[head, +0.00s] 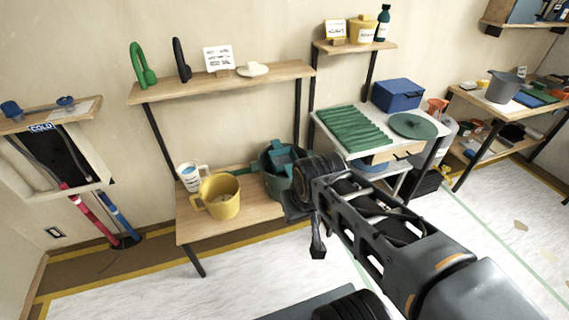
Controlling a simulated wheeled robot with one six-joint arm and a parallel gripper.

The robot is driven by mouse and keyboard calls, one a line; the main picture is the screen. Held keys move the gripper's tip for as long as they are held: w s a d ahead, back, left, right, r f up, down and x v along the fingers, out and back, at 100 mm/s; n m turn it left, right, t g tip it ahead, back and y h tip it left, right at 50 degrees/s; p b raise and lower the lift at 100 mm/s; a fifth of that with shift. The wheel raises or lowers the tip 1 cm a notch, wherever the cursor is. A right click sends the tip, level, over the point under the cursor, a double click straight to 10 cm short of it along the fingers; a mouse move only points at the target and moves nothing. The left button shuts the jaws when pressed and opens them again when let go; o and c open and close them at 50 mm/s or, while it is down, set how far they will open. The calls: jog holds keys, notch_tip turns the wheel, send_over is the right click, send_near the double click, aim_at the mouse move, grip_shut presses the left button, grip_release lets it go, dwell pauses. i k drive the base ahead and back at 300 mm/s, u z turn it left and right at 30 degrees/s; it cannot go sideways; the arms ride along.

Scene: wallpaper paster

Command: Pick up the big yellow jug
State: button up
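The big yellow jug (222,198) stands upright on the lower wooden shelf (250,213) at left of centre, its handle towards the left. A smaller yellow container (362,31) stands on the high shelf at the back. My gripper (306,228) is at the end of my arm, to the right of the jug and apart from it, beside the right end of the lower shelf. It is dark and partly hidden by its own wrist, so its opening is unclear. I see nothing held in it.
A white cup (190,177) stands just behind the jug. A dark green bucket (279,172) stands right of it, partly behind my wrist. An upper shelf (225,80) with green and black items overhangs the lower one. White-covered floor (130,295) lies open in front.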

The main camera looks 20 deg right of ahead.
aim_at(219, 193)
jog(key=k, duration=0.3)
jog(key=z, duration=0.3)
jog(key=i, duration=1.35)
jog(key=u, duration=1.5)
jog(key=i, duration=0.4)
jog(key=u, duration=0.35)
